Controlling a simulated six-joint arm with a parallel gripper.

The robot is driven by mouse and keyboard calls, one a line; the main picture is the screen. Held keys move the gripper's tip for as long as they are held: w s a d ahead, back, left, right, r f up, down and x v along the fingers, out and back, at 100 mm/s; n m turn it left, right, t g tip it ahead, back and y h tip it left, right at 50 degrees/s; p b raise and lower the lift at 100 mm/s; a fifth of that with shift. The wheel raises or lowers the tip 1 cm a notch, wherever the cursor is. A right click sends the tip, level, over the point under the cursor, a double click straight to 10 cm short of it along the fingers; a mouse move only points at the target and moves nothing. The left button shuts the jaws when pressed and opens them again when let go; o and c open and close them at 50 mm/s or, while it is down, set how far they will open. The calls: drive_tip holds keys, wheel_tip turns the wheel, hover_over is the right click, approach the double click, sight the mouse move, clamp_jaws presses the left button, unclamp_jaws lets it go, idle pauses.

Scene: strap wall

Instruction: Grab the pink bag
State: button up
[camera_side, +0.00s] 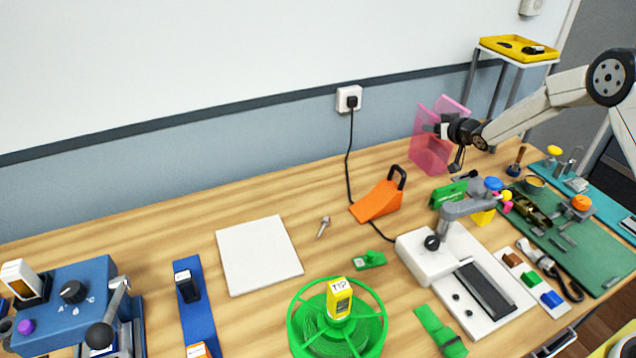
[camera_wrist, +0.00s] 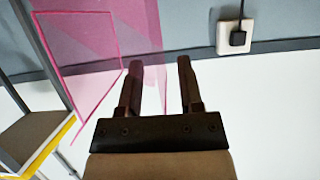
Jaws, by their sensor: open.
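The pink bag (camera_side: 428,155) is translucent and stands upright at the back of the table, near the wall. In the side view my gripper (camera_side: 434,128) is at its upper right part and overlaps it. In the wrist view the pink bag (camera_wrist: 85,50) fills the upper left, with one outlined panel and a wider paler sheet. My gripper (camera_wrist: 160,62) is open, its two dark fingers apart. The left finger overlaps the pink sheet, and a sheet edge runs between the fingers. The right finger is clear of the pink. I cannot tell whether either finger touches the bag.
A wall socket with a black plug (camera_side: 351,100) is left of the bag, its cable hanging to the table. An orange wedge (camera_side: 378,202) and a green block (camera_side: 447,194) lie in front. A stand with a yellow tray (camera_side: 518,50) is behind, right.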

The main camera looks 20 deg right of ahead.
idle(0.4)
clamp_jaws()
idle(1.3)
